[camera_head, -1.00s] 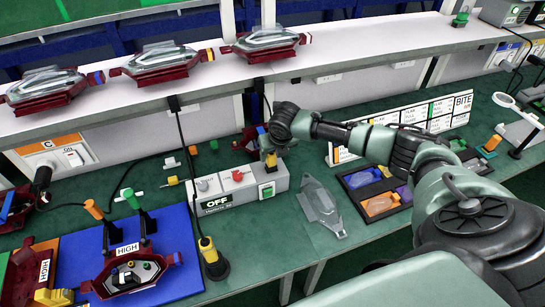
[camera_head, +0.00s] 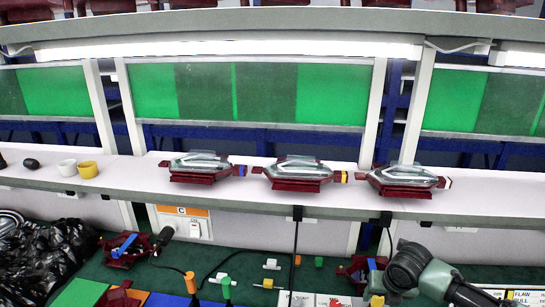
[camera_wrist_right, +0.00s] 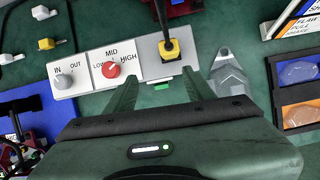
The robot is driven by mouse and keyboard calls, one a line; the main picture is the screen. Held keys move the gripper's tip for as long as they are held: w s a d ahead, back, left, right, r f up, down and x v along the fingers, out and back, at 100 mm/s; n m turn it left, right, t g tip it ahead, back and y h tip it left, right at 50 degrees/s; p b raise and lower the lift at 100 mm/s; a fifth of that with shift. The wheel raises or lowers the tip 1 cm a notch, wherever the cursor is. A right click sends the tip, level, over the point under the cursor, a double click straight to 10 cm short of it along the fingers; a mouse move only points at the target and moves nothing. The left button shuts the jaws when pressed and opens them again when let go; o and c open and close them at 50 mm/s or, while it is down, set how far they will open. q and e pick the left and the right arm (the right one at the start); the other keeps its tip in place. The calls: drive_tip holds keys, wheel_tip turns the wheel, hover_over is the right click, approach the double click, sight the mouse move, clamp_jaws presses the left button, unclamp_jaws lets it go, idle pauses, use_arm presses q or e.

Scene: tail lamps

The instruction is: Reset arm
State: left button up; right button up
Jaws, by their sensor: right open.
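My right arm comes in at the lower right of the head view, and its fingers do not show clearly there. In the right wrist view my right gripper (camera_wrist_right: 160,88) is open, with nothing held between its fingers. It is over the front edge of a grey control box (camera_wrist_right: 88,70) with a red knob (camera_wrist_right: 111,69) and a yellow plug (camera_wrist_right: 169,49). A green switch (camera_wrist_right: 162,87) on the box shows between the fingers. A clear lamp cover (camera_wrist_right: 228,72) lies right of the fingers. My left gripper is out of view.
Three lamps with dark red bases, one of them in the middle (camera_head: 299,184), stand on the white shelf (camera_head: 230,202). A yellow cup (camera_head: 88,170) stands left. Black bags (camera_head: 50,255) fill the lower left. A tray with orange and blue pieces (camera_wrist_right: 296,85) is at right.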

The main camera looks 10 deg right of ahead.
drive_tip(key=s+a+f+m+y, duration=0.25)
drive_tip(key=s+a+m, duration=0.35)
drive_tip(key=s+a, duration=0.3)
drive_tip(key=s+a+f+m+y, duration=0.1)
drive_tip(key=s+a+f+m, duration=0.2)
drive_tip(key=s+a+m, duration=0.55)
drive_tip(key=s+d+r+m+g+h, duration=0.1)
drive_tip(key=s+d+r+m+h, duration=0.15)
drive_tip(key=s+m, duration=1.25)
wheel_tip(320, 180, down, 29)
drive_tip(key=w+g+b, duration=0.1)
drive_tip(key=b, duration=0.3)
drive_tip(key=s+d+f+b, duration=0.2)
drive_tip(key=s+f, duration=0.6)
drive_tip(key=f, duration=0.3)
drive_tip(key=s+d+f+g+b, duration=0.1)
drive_tip(key=s+f+b, duration=0.1)
drive_tip(key=s+f, duration=0.7)
wheel_tip(320, 180, down, 2)
drive_tip(key=shift+s+d+f+m, duration=0.15)
drive_tip(key=shift+s+d+m, duration=0.1)
drive_tip(key=shift+d+m, duration=0.1)
